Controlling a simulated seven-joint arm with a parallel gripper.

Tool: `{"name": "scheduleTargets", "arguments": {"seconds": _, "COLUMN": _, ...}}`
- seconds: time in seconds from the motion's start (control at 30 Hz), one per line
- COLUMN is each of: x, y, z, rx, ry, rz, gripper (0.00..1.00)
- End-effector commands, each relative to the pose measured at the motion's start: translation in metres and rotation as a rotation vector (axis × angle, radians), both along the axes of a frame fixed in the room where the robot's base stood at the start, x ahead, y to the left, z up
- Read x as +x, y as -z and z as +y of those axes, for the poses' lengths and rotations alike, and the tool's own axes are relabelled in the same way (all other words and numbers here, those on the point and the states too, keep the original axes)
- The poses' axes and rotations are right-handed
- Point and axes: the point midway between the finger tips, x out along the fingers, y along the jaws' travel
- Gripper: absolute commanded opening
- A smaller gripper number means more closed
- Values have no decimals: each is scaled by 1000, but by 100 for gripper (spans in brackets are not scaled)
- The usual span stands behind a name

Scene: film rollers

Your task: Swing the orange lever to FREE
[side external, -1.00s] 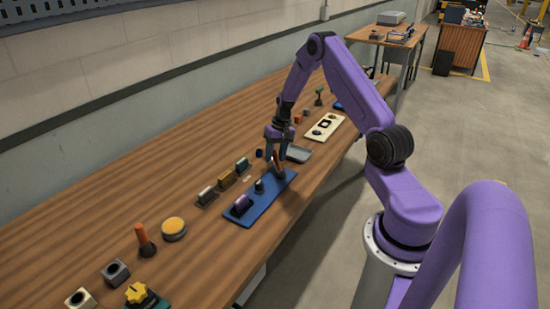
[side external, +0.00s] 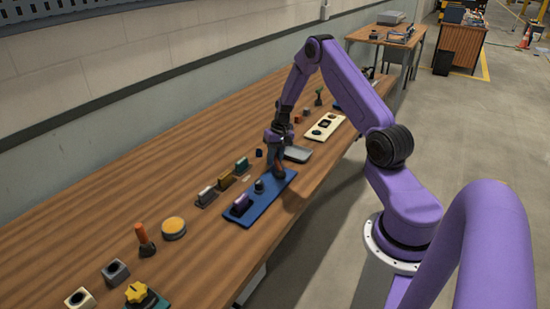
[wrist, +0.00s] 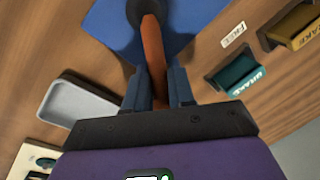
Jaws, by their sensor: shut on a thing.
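The orange lever (wrist: 152,45) rises from a dark round pivot on the blue plate (wrist: 102,22). In the side view the lever (side external: 280,170) shows at the far end of the blue plate (side external: 262,206), partly hidden by my gripper (side external: 277,158). In the wrist view my gripper (wrist: 160,88) has its fingers on either side of the lever's upper part, shut on it. A small FREE label (wrist: 234,34) lies on the table beside the plate; it also shows in the side view (side external: 244,177).
A grey tray (side external: 297,154) lies beyond. Another orange handle (side external: 142,233) stands nearer the camera.

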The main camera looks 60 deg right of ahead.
Motion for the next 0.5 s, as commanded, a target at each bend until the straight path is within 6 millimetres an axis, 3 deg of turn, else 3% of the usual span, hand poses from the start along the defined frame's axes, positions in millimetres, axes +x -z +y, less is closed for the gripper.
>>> {"name": "scheduleTargets", "arguments": {"seconds": 0.27, "x": 10, "y": -2, "z": 2, "rx": -14, "ry": -122, "rz": -20, "gripper": 0}}
{"name": "scheduleTargets", "arguments": {"seconds": 0.5, "x": 17, "y": -3, "z": 15, "rx": -15, "ry": -331, "rz": -21, "gripper": 0}}
